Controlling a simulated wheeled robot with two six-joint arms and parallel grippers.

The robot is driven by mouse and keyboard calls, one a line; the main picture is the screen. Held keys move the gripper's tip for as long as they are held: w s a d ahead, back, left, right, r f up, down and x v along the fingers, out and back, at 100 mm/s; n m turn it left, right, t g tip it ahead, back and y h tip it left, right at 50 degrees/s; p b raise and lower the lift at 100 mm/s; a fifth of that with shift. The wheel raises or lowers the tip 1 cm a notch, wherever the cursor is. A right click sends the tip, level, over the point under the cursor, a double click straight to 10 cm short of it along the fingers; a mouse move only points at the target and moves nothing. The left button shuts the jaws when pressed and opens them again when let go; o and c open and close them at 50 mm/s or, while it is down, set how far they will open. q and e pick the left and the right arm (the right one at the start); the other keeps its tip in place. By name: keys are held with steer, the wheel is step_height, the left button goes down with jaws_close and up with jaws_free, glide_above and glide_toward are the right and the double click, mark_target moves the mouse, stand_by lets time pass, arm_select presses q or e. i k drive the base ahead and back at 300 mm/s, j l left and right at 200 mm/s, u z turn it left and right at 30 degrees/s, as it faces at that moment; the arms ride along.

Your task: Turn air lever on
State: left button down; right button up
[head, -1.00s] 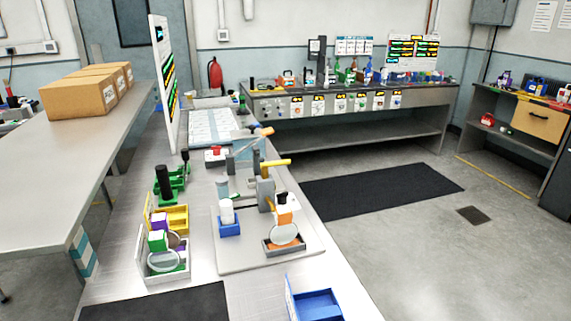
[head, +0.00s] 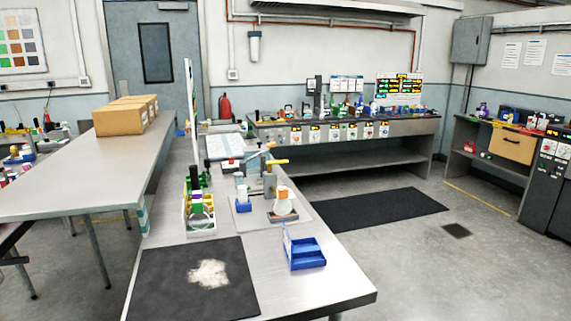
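Neither of my grippers is in view. I cannot tell for sure which part is the air lever. A grey press-like device (head: 269,182) with a yellow handle (head: 278,162) stands on a pale board on the near bench. Just behind it, a slanted grey arm with an orange tip (head: 271,144) rises. A small box with a red part (head: 231,161) sits behind that, too small to make out. Lever positions are too small to read.
The near metal bench (head: 330,285) bears a black mat (head: 150,284) with a pale patch, a blue tray (head: 306,253) and a bin of bottles (head: 199,222). Cardboard boxes (head: 119,120) stand on the left table. Open floor with a dark mat (head: 375,214) lies to the right.

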mark_target(269, 163)
steer(key=u, duration=1.35)
steer(key=i+l, duration=0.15)
steer(key=l, duration=0.75)
steer(key=i+l, duration=0.15)
steer(key=l, duration=0.75)
steer(key=i+l, duration=0.1)
steer(key=l, duration=0.75)
steer(key=i+l, duration=0.15)
steer(key=l, duration=0.75)
steer(key=i+l, duration=0.15)
steer(key=l, duration=0.75)
steer(key=i+l, duration=0.15)
steer(key=l, duration=0.75)
steer(key=i+l, duration=0.15)
steer(key=l, duration=0.75)
steer(key=i+l, duration=0.15)
steer(key=l, duration=0.75)
